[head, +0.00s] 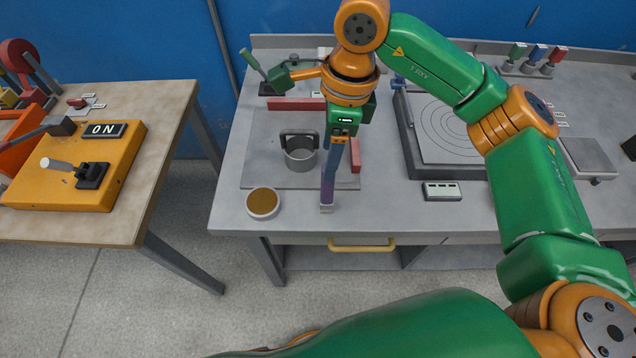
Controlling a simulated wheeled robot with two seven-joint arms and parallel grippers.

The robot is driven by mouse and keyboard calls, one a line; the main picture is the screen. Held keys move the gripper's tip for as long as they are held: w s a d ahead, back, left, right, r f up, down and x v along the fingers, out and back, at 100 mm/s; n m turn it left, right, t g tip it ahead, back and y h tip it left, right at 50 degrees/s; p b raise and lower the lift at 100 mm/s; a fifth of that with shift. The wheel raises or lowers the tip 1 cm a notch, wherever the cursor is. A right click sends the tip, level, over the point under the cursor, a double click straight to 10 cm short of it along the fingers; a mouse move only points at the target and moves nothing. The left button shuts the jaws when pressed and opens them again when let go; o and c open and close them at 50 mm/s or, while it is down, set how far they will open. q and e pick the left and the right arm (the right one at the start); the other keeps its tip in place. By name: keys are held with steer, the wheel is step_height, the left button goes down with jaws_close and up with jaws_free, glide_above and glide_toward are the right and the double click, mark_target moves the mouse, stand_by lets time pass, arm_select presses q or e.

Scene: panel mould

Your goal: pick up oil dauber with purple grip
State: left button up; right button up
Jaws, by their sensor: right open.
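The oil dauber with the purple grip (327,194) is at the front of the grey bench, left of its middle. Its purple part and pale lower end show below my right gripper (333,168); its upper part is hidden or blends with the fingers. My right gripper points down over the dauber, seen nearly edge-on, and is open. I cannot tell whether the fingers touch the dauber. My left gripper is not in view.
A round tin with brown contents (263,203) stands just left of the dauber. A grey pot-like mould (300,154) and red bars (297,104) lie behind. A plate with rings (447,133) and a small white-faced box (442,191) are to the right.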

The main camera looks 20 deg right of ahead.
mark_target(327, 190)
steer(key=shift+w+f+b, duration=0.2)
steer(key=shift+f+b, duration=0.1)
steer(key=shift+f, duration=0.4)
steer(key=shift+s, duration=0.2)
steer(key=shift+s+f, duration=0.1)
steer(key=shift+s, duration=0.2)
steer(key=f+p, duration=0.3)
steer(key=shift+w+f, duration=0.35)
steer(key=shift+f, duration=0.05)
steer(key=f, duration=0.2)
steer(key=shift+w+a+f, duration=0.2)
steer(key=shift+f, duration=0.2)
steer(key=shift+s, duration=0.1)
steer(key=shift+c, duration=1.3)
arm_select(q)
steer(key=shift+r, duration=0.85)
arm_select(e)
jaws_close()
